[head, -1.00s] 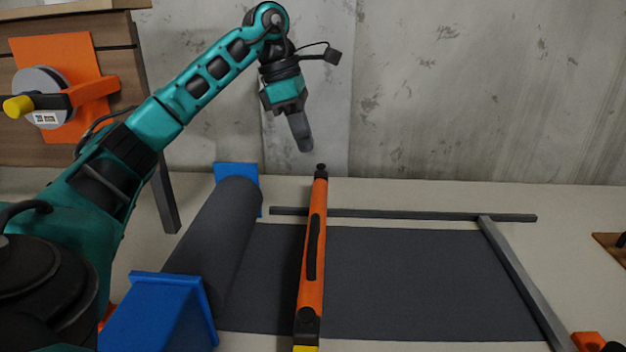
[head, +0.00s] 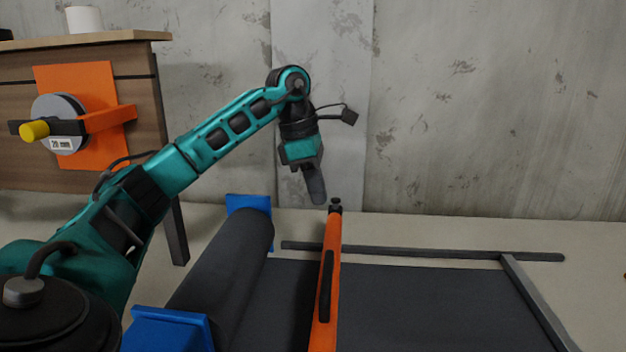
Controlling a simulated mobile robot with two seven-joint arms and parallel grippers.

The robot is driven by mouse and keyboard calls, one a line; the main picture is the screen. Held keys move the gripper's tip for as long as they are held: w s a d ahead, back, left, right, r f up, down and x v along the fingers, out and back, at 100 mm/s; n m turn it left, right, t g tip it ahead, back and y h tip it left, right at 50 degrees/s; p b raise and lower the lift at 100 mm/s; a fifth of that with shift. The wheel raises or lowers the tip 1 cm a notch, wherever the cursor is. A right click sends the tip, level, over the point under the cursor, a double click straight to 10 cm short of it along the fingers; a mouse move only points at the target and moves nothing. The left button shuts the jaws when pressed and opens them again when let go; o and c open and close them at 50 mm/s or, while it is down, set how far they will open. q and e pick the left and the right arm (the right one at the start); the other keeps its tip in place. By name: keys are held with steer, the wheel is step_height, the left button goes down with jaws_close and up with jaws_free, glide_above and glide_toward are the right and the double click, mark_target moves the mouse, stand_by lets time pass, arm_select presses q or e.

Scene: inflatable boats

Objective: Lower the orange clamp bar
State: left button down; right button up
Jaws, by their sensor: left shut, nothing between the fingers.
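The orange clamp bar (head: 326,285) lies lengthwise across the dark sheet, with a black handle strip along its side and a black knob (head: 335,204) at its far end. Its near end is cut off by the lower picture edge. I cannot tell how high it sits over the sheet. My left gripper (head: 317,196) points down, shut and empty, just left of and close to the knob at the far end. I cannot tell whether it touches the knob. My right gripper is not in view.
A dark roll (head: 227,265) between blue end brackets (head: 168,330) lies left of the bar. The flat dark sheet (head: 420,305) has grey rails (head: 430,253) at its back and right. A wooden cabinet (head: 60,180) with an orange plate and dial stands at left. A concrete wall closes the back.

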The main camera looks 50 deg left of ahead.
mark_target(331, 240)
arm_select(q)
steer(key=b+x, duration=0.1)
steer(key=x, duration=0.5)
steer(key=shift+d+f, duration=0.1)
steer(key=shift+f, duration=0.25)
steer(key=shift+w+d+f, duration=0.15)
steer(key=shift+w+f, duration=0.05)
steer(key=shift+f, duration=0.45)
steer(key=shift+b, duration=0.3)
step_height(331, 240, down, 8)
steer(key=b, duration=0.2)
steer(key=shift+r+b, duration=0.25)
steer(key=shift+b, duration=0.15)
steer(key=shift+s, duration=0.15)
steer(key=shift+f, duration=0.1)
